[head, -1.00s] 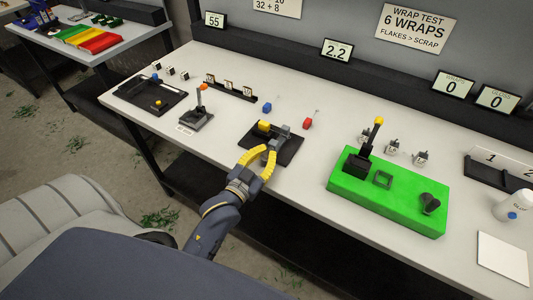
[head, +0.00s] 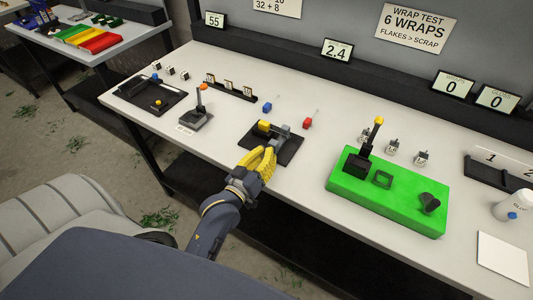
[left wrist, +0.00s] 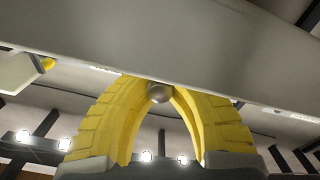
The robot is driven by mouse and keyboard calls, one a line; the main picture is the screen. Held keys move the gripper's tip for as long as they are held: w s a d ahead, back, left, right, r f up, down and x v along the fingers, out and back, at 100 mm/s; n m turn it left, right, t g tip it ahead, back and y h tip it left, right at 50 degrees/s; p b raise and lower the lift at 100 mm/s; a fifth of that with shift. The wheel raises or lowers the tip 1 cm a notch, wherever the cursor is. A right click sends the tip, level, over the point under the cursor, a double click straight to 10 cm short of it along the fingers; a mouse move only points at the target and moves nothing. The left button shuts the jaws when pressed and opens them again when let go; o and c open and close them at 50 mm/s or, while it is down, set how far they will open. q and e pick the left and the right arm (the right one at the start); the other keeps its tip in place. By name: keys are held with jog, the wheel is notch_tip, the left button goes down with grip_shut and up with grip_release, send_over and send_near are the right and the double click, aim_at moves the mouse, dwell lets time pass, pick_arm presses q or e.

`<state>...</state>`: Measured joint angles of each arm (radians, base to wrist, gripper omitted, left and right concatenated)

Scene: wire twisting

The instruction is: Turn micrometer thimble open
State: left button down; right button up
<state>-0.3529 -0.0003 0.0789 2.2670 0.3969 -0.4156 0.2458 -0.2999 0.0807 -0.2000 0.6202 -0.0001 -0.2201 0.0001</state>
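The micrometer (head: 282,133) is a grey fixture on a black base plate (head: 289,153), with a yellow block (head: 263,125) beside it. My left gripper (head: 268,150), with ribbed yellow fingers, reaches over the plate's front edge to the micrometer's near end. In the left wrist view its fingers arch together, and a round grey end, seemingly the thimble (left wrist: 158,92), shows between the tips. The gripper appears shut on it; the fingers hide most of the thimble in the head view. A display (head: 336,50) behind reads 2.4. My right gripper is not in view.
A green block fixture (head: 400,207) with an upright lever stands to the right. A small lever stand (head: 197,118) and a black tray (head: 150,98) are to the left.

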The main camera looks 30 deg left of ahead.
pick_arm(q)
jog(key=shift+a+r+n, duration=0.1)
jog(key=shift+r+n, duration=0.2)
jog(key=shift+r, duration=0.05)
jog(key=c, duration=1.2)
grip_release()
jog(key=shift+f, duration=0.2)
jog(key=shift+c, duration=0.2)
jog(key=shift+s, duration=0.1)
jog(key=s, duration=1.1)
jog(key=shift+s, duration=0.4)
jog(key=shift+a, duration=0.1)
